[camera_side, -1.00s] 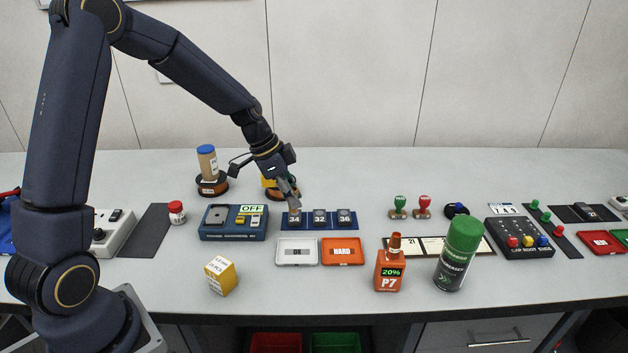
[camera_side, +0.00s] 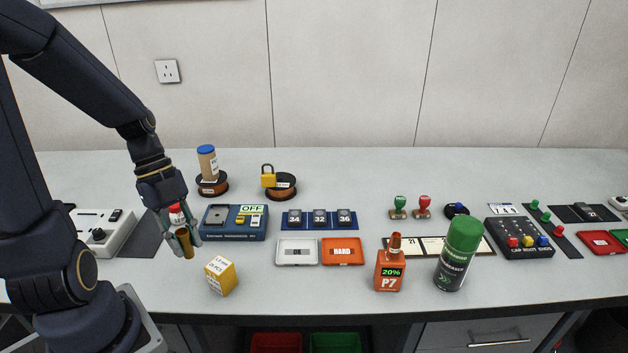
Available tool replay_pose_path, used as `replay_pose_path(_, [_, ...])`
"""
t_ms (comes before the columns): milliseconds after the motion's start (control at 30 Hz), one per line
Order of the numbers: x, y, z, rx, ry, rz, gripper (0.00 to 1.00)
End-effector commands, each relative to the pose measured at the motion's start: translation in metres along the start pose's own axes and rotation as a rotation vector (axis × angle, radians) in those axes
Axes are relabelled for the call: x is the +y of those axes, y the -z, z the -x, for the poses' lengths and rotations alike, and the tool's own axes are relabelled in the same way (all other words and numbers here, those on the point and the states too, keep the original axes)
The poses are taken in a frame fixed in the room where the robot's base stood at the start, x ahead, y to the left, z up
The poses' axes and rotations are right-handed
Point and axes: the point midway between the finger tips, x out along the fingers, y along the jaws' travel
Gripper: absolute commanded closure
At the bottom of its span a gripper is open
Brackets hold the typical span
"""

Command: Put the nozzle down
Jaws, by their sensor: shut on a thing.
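My gripper (camera_side: 184,244) is at the left of the bench, fingers pointing down. It is shut on a small brass-coloured nozzle (camera_side: 184,246), which shows between the fingertips. The gripper is right of the dark mat (camera_side: 146,236) and left of the blue device marked OFF (camera_side: 232,236). A small red-and-white jar (camera_side: 177,215) shows right at the gripper, overlapping it in the picture. I cannot tell whether the nozzle touches the bench.
A yellow box (camera_side: 221,276) stands in front and to the right of the gripper. A white control box (camera_side: 100,232) is at the left. Spools with a brown jar (camera_side: 207,165) and a yellow padlock (camera_side: 268,178) stand behind. Bare bench lies left of the yellow box.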

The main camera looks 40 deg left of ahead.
Motion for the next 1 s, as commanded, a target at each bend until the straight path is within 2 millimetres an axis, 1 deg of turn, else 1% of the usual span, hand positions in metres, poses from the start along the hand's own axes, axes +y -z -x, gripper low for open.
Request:
replay_pose_path(67, [-0.009,-0.005,-0.003,0.004,0.001,0.005,1.00])
replay_pose_path(167, [-0.031,-0.011,-0.011,0.008,0.000,0.003,1.00])
replay_pose_path(367, [-0.085,-0.029,-0.030,0.007,0.002,0.002,1.00])
replay_pose_path(400, [-0.093,-0.033,-0.036,0.008,0.000,0.004,1.00])
replay_pose_path(500, [-0.108,-0.044,-0.054,0.007,-0.001,0.006,1.00])
replay_pose_path(633, [-0.123,-0.054,-0.069,0.004,0.002,0.006,1.00])
replay_pose_path(833, [-0.135,-0.062,-0.082,0.003,0.002,0.007,1.00])
replay_pose_path(1000, [-0.135,-0.071,-0.104,0.003,0.001,0.009,1.00])
